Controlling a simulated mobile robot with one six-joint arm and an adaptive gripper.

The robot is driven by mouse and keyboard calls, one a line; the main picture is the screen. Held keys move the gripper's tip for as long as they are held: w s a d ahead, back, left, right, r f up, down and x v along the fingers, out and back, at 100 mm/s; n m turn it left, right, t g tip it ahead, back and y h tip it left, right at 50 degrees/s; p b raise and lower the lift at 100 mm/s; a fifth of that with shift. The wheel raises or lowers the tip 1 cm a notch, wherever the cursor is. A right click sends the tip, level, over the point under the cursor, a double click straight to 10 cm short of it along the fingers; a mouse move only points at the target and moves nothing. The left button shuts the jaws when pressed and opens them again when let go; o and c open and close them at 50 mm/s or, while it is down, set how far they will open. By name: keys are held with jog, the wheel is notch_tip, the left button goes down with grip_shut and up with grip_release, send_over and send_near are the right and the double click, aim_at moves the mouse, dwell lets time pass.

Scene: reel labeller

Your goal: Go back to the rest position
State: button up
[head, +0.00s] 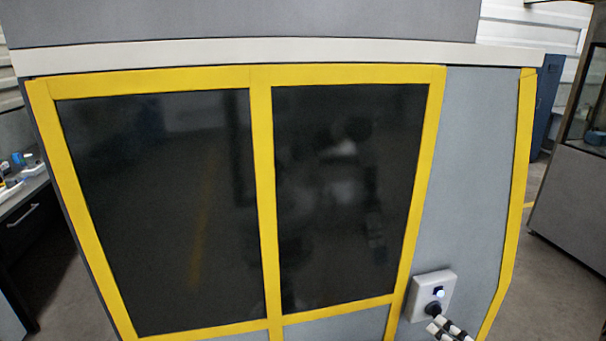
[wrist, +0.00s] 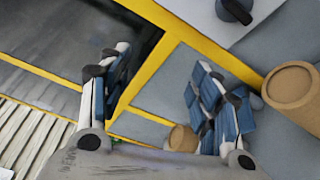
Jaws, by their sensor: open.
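The labeller (head: 480,170) fills the head view, a grey cabinet with a yellow frame around two dark windows. A pale box (head: 418,296) with a black knob and a small lit spot is on its front at the lower right. The tips of my gripper (head: 442,329) show just below the knob at the bottom edge. In the wrist view my gripper (wrist: 160,68) is open, its two blue-padded fingers wide apart with nothing between them. The black knob (wrist: 236,10) shows at the top, beyond the fingers. Whether a finger touches the box I cannot tell.
A brown cylinder (wrist: 290,88) is at the right of the wrist view, and a smaller one (wrist: 183,138) is low between the fingers. A bench (head: 25,195) stands at the left and a grey cabinet (head: 575,200) at the right, with floor between it and the labeller.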

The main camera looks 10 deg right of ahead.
jog(key=s+a+r+n+g+y+b, duration=0.1)
jog(key=s+a+r+n+g, duration=0.2)
jog(key=a+n, duration=0.45)
jog(key=s+a+r+n+g+y+b, duration=0.1)
jog(key=a+r+n+g+y, duration=0.1)
jog(key=a+n+g, duration=0.45)
jog(key=s+a+r+n+g+y, duration=0.1)
jog(key=a+r+n+g, duration=0.15)
jog(key=a+n, duration=0.55)
jog(key=s+a+r+n+h+b, duration=0.1)
jog(key=s+n+h, duration=0.4)
jog(key=n, duration=0.7)
jog(key=s+a+r+n+h+b, duration=0.1)
jog(key=s+r+n+h+b, duration=0.1)
jog(key=s+n+h, duration=0.4)
jog(key=s+n+b, duration=0.1)
jog(key=s+n, duration=0.1)
jog(key=n, duration=0.3)
jog(key=shift+s+a+r+n+t, duration=0.35)
jog(key=shift+a+r+n+t, duration=0.05)
